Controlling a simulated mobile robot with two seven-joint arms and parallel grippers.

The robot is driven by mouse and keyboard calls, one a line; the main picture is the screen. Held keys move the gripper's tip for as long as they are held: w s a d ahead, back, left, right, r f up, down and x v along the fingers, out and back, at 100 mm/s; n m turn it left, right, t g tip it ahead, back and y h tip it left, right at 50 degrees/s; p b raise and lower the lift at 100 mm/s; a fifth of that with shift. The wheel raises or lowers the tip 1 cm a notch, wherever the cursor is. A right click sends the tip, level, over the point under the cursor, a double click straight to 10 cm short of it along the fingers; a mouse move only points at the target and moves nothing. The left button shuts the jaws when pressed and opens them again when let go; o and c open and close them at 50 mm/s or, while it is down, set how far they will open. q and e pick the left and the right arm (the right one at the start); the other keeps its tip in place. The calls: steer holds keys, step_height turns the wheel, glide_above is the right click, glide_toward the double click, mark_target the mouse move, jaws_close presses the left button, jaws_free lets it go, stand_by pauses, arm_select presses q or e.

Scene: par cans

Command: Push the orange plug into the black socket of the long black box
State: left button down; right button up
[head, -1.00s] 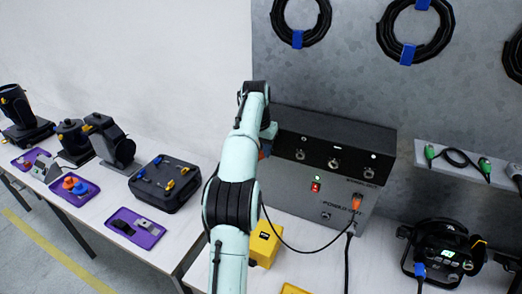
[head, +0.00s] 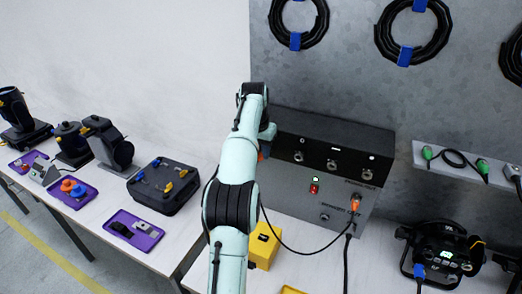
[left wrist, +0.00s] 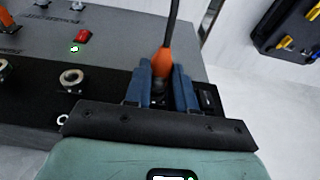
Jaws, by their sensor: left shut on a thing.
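The long black box (head: 345,150) stands on the table against the grey wall, with a grey front panel labelled as a power unit. My left gripper (head: 264,143) is at the left end of its black strip, mostly hidden behind my arm in the head view. In the left wrist view the blue fingers of my left gripper (left wrist: 161,88) are shut on the orange plug (left wrist: 162,62), whose cable runs up. The plug's tip is at the black strip; whether it is seated in the black socket is hidden by the fingers. My right gripper is not in view.
A second orange plug (head: 355,202) sits in the box's lower right front. A red switch (head: 314,189) is on the panel. A yellow box (head: 263,246) stands before it. A black case (head: 164,186) is on the left table. A round black device (head: 442,255) stands at right.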

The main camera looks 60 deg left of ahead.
arm_select(q)
steer(key=shift+w+a, duration=0.6)
steer(key=shift+w, duration=0.2)
stand_by(1.9)
steer(key=c, duration=0.9)
jaws_free()
steer(key=shift+o, duration=0.2)
steer(key=shift+r, duration=0.15)
